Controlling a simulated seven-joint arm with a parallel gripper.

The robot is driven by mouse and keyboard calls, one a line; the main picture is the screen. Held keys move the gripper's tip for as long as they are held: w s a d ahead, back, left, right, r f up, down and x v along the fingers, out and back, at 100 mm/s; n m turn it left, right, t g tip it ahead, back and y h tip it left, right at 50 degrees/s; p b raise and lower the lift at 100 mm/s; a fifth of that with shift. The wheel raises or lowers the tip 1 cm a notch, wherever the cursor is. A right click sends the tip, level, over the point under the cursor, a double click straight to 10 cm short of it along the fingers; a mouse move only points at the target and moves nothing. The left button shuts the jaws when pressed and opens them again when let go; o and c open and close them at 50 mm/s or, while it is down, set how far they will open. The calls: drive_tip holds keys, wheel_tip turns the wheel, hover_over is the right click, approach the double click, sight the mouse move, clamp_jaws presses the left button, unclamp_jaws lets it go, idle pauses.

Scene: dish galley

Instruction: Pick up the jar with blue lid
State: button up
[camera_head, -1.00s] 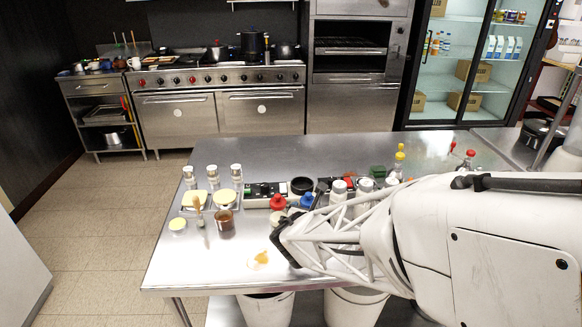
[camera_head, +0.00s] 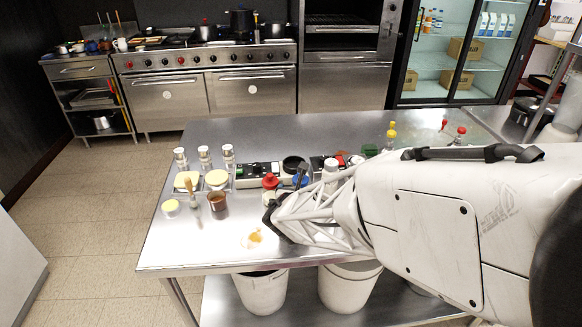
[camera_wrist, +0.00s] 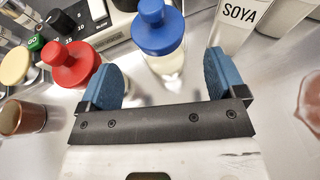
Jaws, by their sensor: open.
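The jar with the blue lid (camera_wrist: 158,40) stands upright in the wrist view, just beyond and between my two blue fingertips. In the head view its blue lid (camera_head: 300,181) shows just behind my gripper, and its body is mostly hidden there. My gripper (camera_wrist: 165,80) is open and empty, with a finger on each side of the jar's line and bare steel between them. In the head view my gripper (camera_head: 270,212) is low over the table, partly hidden by its own frame.
A red-lidded jar (camera_wrist: 72,66) stands close by my left finger. A container marked SOYA (camera_wrist: 236,22) stands near the right finger. A brown cup (camera_head: 217,201) and a spilled egg (camera_head: 252,238) are on the steel table (camera_head: 190,250). The table's front-left area is mostly clear.

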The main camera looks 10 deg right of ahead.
drive_tip(key=shift+w, duration=0.1)
drive_tip(key=shift+f+x, duration=0.2)
drive_tip(key=shift+x, duration=2.4)
drive_tip(key=shift+d, duration=0.1)
drive_tip(key=c, duration=1.2)
